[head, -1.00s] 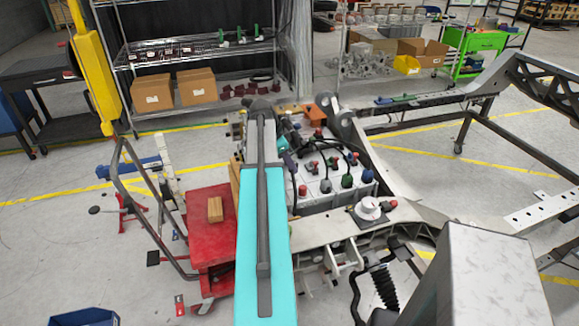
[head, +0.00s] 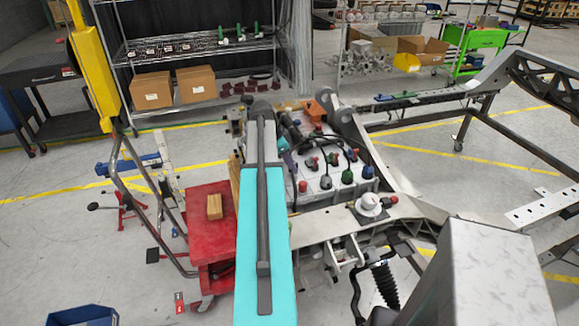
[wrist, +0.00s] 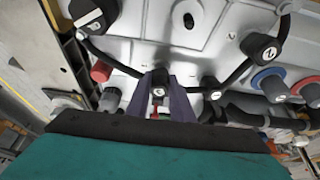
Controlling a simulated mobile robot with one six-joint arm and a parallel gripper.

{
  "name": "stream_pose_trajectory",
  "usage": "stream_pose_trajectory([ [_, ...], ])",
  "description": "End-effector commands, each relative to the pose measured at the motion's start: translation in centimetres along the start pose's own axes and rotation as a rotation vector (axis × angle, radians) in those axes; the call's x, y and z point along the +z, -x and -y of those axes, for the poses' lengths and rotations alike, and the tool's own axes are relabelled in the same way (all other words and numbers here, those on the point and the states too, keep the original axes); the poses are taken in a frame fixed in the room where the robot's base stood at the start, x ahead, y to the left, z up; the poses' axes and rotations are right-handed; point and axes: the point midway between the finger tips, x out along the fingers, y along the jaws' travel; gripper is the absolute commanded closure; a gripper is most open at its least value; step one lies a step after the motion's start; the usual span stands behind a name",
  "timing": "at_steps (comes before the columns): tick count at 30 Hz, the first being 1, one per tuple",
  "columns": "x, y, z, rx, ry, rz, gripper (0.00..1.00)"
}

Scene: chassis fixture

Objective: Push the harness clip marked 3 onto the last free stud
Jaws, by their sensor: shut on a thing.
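In the wrist view my gripper (wrist: 160,98) has its dark purple fingers closed on a small black harness clip (wrist: 158,90) with a white mark too small to read surely. A black cable (wrist: 118,65) runs from it up to a larger black clip (wrist: 87,14) at upper left. Another marked black clip (wrist: 213,94) is just right of my fingers, and a further marked clip (wrist: 262,48) is at right on the cable. The light grey housing (wrist: 150,25) lies beyond. I cannot pick out the free stud surely. In the head view my arm hides most of the gripper.
Red (wrist: 102,71) and blue (wrist: 269,80) capped parts flank my fingers in the wrist view. In the head view, coloured caps and cables crowd the housing. A red cart (head: 207,245) with a wooden block (head: 214,206) stands left. A white round knob (head: 369,202) is front right.

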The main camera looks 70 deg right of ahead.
Motion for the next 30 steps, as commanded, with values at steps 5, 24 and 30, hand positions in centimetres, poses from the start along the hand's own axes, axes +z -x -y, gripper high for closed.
stream_pose_trajectory([
  [5, 0.0, 0.0, 0.0, 0.0, 0.0, 0.0, 1.0],
  [24, 0.4, -0.7, 0.0, 0.0, 0.001, 0.001, 1.0],
  [30, 0.5, -1.0, 0.0, 0.0, 0.001, 0.001, 1.0],
])
